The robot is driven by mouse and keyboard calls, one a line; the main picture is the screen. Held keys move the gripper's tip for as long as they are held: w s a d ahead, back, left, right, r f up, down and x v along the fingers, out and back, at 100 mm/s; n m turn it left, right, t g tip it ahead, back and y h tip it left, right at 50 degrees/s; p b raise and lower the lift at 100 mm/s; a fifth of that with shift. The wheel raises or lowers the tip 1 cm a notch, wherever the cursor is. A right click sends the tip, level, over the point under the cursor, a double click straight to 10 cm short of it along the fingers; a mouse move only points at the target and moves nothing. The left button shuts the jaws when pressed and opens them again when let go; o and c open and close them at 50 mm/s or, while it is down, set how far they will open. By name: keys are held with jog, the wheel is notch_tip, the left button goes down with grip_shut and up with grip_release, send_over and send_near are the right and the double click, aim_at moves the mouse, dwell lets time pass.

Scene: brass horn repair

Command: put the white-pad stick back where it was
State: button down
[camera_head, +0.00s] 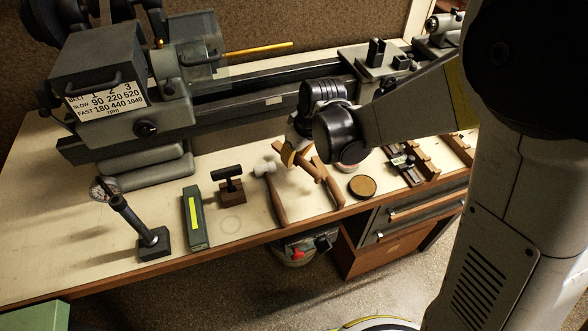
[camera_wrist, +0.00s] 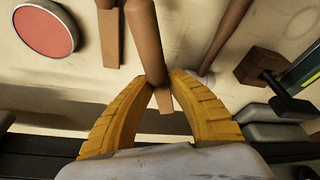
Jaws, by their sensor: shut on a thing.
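My gripper (camera_wrist: 160,82) has its yellow fingers shut on a round brown wooden stick (camera_wrist: 150,45), which runs away between them in the wrist view. In the head view my gripper (camera_head: 294,158) is low over the bench, with the stick (camera_head: 311,169) slanting down to the right from it. No white pad shows on the held stick, so I cannot tell its type. Flat pale wooden strips (camera_wrist: 110,45) lie beside and below it. Whether the stick touches them is unclear.
A pale-headed mallet (camera_head: 277,200) lies just left of the gripper. A small dark T-shaped tool (camera_head: 229,184) and green box (camera_head: 195,217) stand farther left. The lathe bed (camera_head: 240,118) runs behind.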

aim_at(294, 172)
jog(key=shift+f+b, duration=1)
jog(key=shift+f, duration=1)
jog(key=shift+f, duration=0.2)
jog(key=c, duration=1.3)
grip_release()
jog(key=shift+c, duration=0.2)
jog(key=shift+r, duration=0.15)
jog(key=p+v, duration=0.5)
jog(key=v, duration=0.7)
jog(key=shift+s+r, duration=0.1)
jog(key=shift+r, duration=0.05)
jog(key=s+d+r+m+t+h, duration=0.1)
jog(key=s+d+r+m+t, duration=0.1)
jog(key=s+d+r+m, duration=0.2)
jog(key=s+d+r+m+t+h, duration=0.1)
jog(key=s+d+r+m+t, duration=0.1)
jog(key=s+d+r, duration=0.3)
jog(key=s+d+m, duration=0.1)
jog(key=s+d, duration=0.3)
jog(key=s, duration=0.2)
jog(key=shift+d+m, duration=0.3)
jog(key=shift+m, duration=0.1)
